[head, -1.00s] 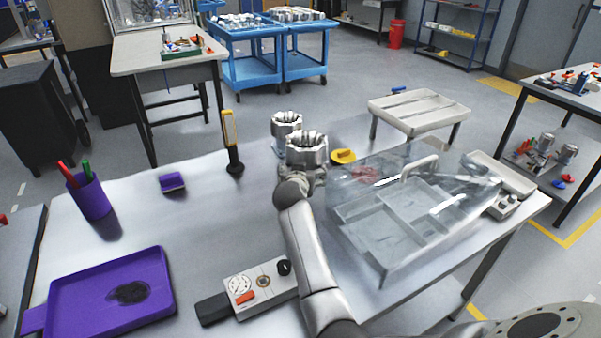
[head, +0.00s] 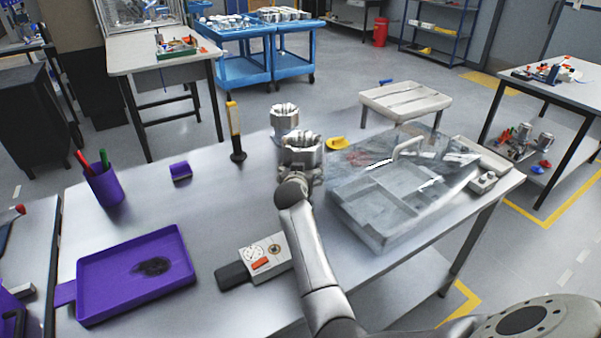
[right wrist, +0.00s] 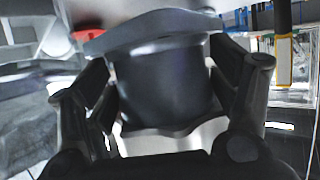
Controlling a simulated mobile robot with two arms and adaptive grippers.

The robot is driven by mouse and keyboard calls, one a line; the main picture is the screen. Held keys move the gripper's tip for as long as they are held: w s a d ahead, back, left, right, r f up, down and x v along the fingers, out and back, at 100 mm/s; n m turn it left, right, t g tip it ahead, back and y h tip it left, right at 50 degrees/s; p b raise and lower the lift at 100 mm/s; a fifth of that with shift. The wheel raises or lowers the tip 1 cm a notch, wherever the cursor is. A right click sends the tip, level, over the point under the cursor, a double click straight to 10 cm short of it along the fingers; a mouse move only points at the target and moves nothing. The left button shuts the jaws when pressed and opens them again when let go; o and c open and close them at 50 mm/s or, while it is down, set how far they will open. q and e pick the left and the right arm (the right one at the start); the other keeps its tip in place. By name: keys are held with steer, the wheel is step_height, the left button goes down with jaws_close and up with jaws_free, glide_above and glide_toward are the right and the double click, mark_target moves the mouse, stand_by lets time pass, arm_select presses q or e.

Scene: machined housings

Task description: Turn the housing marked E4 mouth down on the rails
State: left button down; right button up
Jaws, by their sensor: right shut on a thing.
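My right gripper (head: 299,174) is shut on a metal housing (head: 300,146), holding it over the grey bench. The housing's scalloped, open mouth faces up in the head view. In the right wrist view, the fingers of the right gripper (right wrist: 160,85) close on both sides of the housing's dark, shiny body (right wrist: 165,75). A second, similar housing (head: 284,118) is just behind it, also mouth up, partly hidden by the held one. No E4 mark is readable on either. A low pale stand with long parallel slats (head: 405,102), possibly the rails, is behind the bench. My left gripper is out of view.
A yellow-and-black upright tool (head: 235,135), purple pen cup (head: 105,188), purple tray (head: 100,295) and control box (head: 265,258) are to the left.

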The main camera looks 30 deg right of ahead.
mark_target(301, 155)
step_height(301, 155, up, 3)
steer(key=shift+w+r+p, duration=0.1)
steer(key=shift+r+p, duration=0.1)
steer(key=shift+p, duration=0.75)
steer(key=shift+r+p, duration=0.95)
steer(key=shift+r, duration=0.25)
